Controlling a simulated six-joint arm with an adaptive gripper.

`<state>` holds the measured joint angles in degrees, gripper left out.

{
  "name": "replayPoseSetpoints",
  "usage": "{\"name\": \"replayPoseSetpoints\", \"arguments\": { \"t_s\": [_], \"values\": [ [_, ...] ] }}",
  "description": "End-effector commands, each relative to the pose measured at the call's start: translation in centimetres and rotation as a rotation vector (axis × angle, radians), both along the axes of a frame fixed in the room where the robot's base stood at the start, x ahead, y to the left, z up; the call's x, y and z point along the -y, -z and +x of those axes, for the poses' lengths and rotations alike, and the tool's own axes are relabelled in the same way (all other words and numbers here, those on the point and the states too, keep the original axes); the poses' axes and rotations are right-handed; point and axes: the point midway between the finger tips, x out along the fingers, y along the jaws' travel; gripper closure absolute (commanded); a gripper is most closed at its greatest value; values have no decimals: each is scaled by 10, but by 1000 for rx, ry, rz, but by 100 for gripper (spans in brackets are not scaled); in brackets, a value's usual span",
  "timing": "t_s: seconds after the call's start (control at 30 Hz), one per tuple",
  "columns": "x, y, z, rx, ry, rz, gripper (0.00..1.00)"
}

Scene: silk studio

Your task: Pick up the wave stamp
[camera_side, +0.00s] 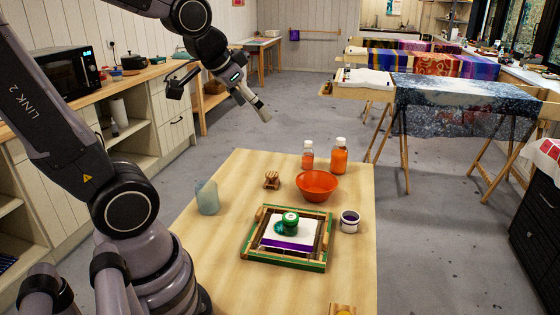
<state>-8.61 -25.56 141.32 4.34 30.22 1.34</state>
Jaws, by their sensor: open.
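A small wooden block with a raised handle (272,180) stands on the wooden table, left of the orange bowl. It looks like a stamp, but no wave pattern can be made out from here. A second wooden piece with a yellow part (343,310) is cut off at the bottom edge of the picture, so I cannot tell which one is the wave stamp. My gripper (262,108) is open and empty. It hangs in the air above and beyond the table's far left corner, apart from both pieces.
On the table (200,255) are an orange bowl (316,187), two orange bottles (339,158), a pale green glass vessel (207,198) and a purple-filled jar (349,221). A green-edged frame (257,258) holds white and purple material with a green round item (288,222).

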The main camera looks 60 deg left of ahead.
Motion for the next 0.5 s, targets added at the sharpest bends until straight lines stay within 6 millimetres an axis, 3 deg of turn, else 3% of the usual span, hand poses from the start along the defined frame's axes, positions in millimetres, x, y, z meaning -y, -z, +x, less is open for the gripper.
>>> {"name": "replayPoseSetpoints", "arguments": {
  "t_s": [0.1, 0.2, 0.33, 0.5],
  "values": [
    [-44, 26, 55, 41, -50, 52, 19],
    [-82, 53, 92, 91, -74, 87, 19],
    [-132, 98, 125, 159, -96, 117, 19],
    [-191, 168, 142, 261, -126, 126, 19]
  ]
}}
